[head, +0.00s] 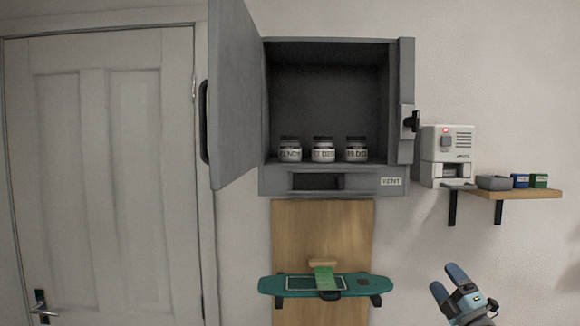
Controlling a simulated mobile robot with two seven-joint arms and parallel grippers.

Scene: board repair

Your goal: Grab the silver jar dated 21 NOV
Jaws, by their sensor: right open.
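Three silver jars with dark lids stand in a row on the floor of an open grey wall cabinet (328,100). The left jar (290,150) has a label that seems to end in NOV; its day number is hard to read. The middle jar (323,150) and the right jar (356,150) have labels that seem to read DEC. My right gripper (447,281) is open and empty at the lower right, well below and to the right of the jars. My left gripper is not in view.
The cabinet door (235,100) stands open on the left. Below hangs a wooden panel (322,230) with a teal skateboard (300,285). A white machine (447,150) and a shelf (530,194) with small boxes are at the right. The cabinet front is clear.

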